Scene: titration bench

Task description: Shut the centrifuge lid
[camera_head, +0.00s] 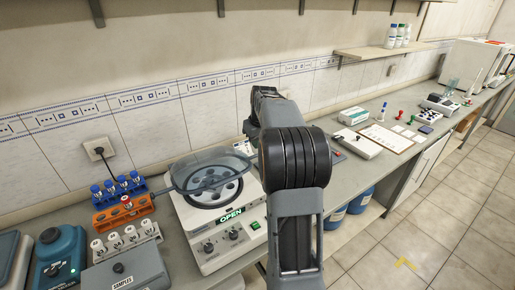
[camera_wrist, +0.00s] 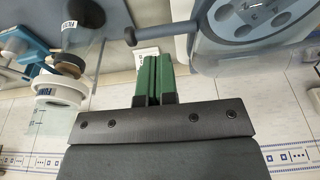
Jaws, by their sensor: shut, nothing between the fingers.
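The centrifuge (camera_head: 190,232) stands on the bench, a pale box with a round bowl and a dark-holed rotor (camera_head: 212,190). Its display reads OPEN. The clear, bluish lid (camera_head: 190,158) is raised and tilted above the bowl. The rotor shows upside down at the top right of the wrist view (camera_wrist: 245,25). My gripper (camera_wrist: 152,58) has green fingers pressed together with nothing between them, beside the centrifuge in that view. Contact with the lid cannot be told. In the head view my arm hides the gripper and the area right of the centrifuge.
Left of the centrifuge are an orange rack (camera_head: 122,214), a blue tube rack (camera_head: 112,196), white-capped tubes (camera_head: 128,236) and a grey samples box (camera_head: 125,272). A tiled wall (camera_head: 150,130) stands behind. A white box (camera_head: 352,116) and a clipboard (camera_head: 386,137) lie farther right.

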